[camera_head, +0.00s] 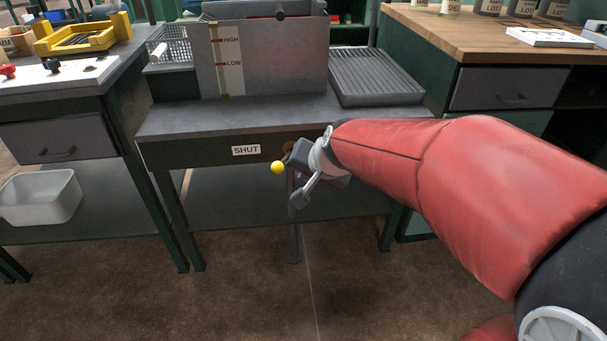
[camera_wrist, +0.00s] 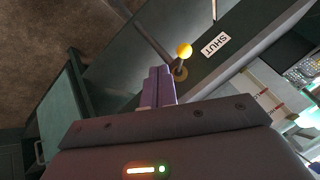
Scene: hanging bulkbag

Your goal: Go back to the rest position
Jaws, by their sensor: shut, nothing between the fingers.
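My gripper (camera_head: 312,165) is in front of the middle bench, reaching in from the right on my red-sleeved arm. In the wrist view its purple fingers (camera_wrist: 158,86) are together with nothing between them. A yellow ball knob (camera_head: 278,167) sits just left of my gripper, by the bench's front edge, near a white label reading SHUT (camera_head: 246,150). In the wrist view the knob (camera_wrist: 184,50) is beyond the fingertips, on a short rod, and the fingers are not around it. I cannot tell the exact gap. My gripper hides part of the bench front.
A grey tank (camera_head: 268,60) with HIGH and LOW marks stands on the middle bench, beside a ribbed tray (camera_head: 375,78). A white bin (camera_head: 40,197) sits on the left lower shelf. A wood-topped bench (camera_head: 480,35) is at right. The floor (camera_head: 260,290) in front is clear.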

